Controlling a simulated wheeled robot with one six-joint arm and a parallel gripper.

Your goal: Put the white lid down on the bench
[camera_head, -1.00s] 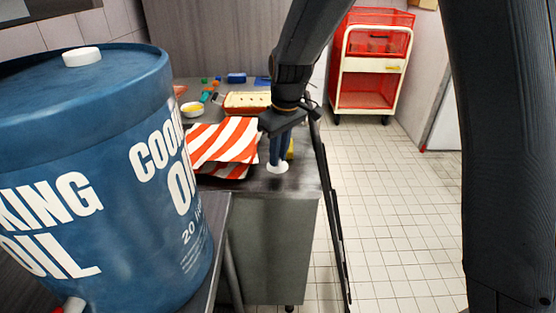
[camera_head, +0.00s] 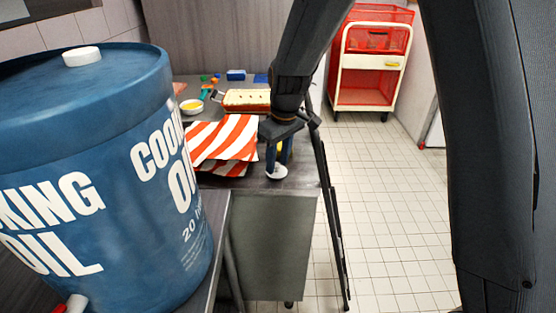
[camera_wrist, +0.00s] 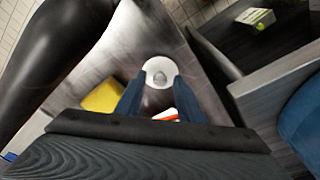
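The white lid (camera_head: 277,173) is a small round disc on the grey bench (camera_head: 304,183) near its front right corner. In the wrist view the lid (camera_wrist: 161,66) shows a greyish knob at its middle. My gripper (camera_head: 278,158) is right above the lid, pointing down. In the wrist view its two blue fingers (camera_wrist: 160,85) stand apart on either side of the knob, with a gap to it. The lid looks flat on the bench top; its exact contact is hard to tell.
A red-and-white striped cloth (camera_head: 222,142) lies left of my gripper. A yellow item (camera_wrist: 103,97) stands close to the fingers. A large blue oil drum (camera_head: 90,170) fills the left. A red and cream trolley (camera_head: 367,65) stands behind, beyond clear floor.

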